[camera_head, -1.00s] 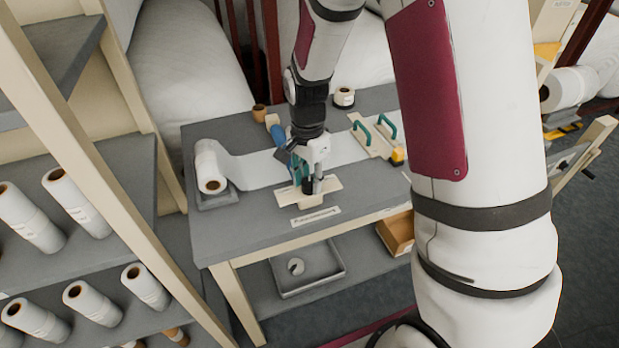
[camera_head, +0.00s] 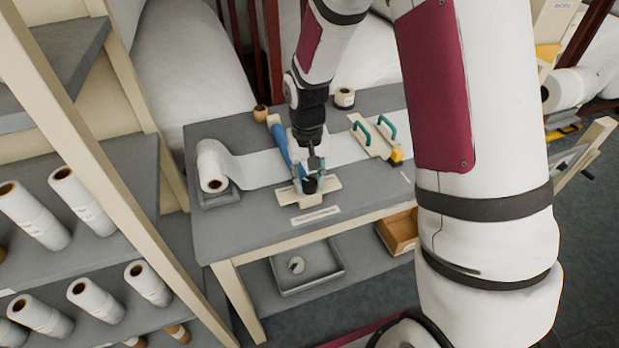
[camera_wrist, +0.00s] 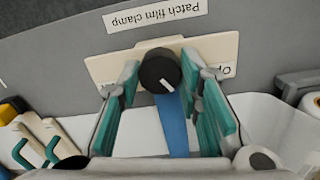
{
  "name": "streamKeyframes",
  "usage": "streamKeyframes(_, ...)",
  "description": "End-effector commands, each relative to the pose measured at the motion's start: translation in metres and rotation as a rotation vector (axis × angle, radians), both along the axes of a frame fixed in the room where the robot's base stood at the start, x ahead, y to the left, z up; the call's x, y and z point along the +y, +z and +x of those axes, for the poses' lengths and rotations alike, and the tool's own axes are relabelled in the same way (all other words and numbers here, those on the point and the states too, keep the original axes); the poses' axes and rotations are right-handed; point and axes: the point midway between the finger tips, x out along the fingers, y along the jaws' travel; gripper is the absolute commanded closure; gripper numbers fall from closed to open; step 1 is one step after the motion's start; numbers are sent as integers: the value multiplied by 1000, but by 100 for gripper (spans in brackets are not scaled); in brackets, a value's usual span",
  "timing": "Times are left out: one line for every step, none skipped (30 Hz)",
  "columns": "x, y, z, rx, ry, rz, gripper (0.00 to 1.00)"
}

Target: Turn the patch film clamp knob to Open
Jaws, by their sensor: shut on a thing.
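The black round knob (camera_wrist: 157,68) sits on the cream clamp plate (camera_wrist: 107,68) and carries a white mark. In the wrist view this mark points down and slightly right. Letters "Op" show on the plate right of the knob, partly hidden by a finger. The label "Patch film clamp" (camera_wrist: 152,14) appears upside down on the bench top. My gripper (camera_wrist: 160,70) has its teal-padded fingers on both sides of the knob, shut on it. In the head view my gripper (camera_head: 309,180) points down over the plate (camera_head: 289,197), with the knob (camera_head: 310,185) between its fingers.
A cream board with green handles (camera_head: 374,138) lies at right. A shelf of rolls (camera_head: 85,200) stands at left.

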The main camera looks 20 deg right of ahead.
Motion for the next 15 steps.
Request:
streamKeyframes(1, 1, 0, 0, 43, 1, 96)
streamKeyframes(1, 1, 0, -1, 73, 1, 96)
streamKeyframes(1, 1, 0, -1, 110, 2, 96)
streamKeyframes(1, 1, 0, 0, 138, 2, 96)
streamKeyframes(1, 1, 0, -1, 166, 2, 96)
streamKeyframes(1, 1, 0, -1, 204, 2, 96)
streamKeyframes(1, 1, 0, -1, 232, 2, 96)
streamKeyframes(1, 1, -1, -2, 260, 2, 96)
streamKeyframes(1, 1, 0, -1, 295, 2, 96)
streamKeyframes(1, 1, -1, -1, 321, 2, 96)
streamKeyframes(1, 1, -1, -1, 347, 2, 96)
streamKeyframes(1, 1, -1, -1, 381, 1, 96)
streamKeyframes(1, 1, -1, -1, 406, 1, 96)
streamKeyframes(1, 1, -1, -1, 428, 2, 96)
streamKeyframes(1, 1, -1, -1, 457, 2, 96)
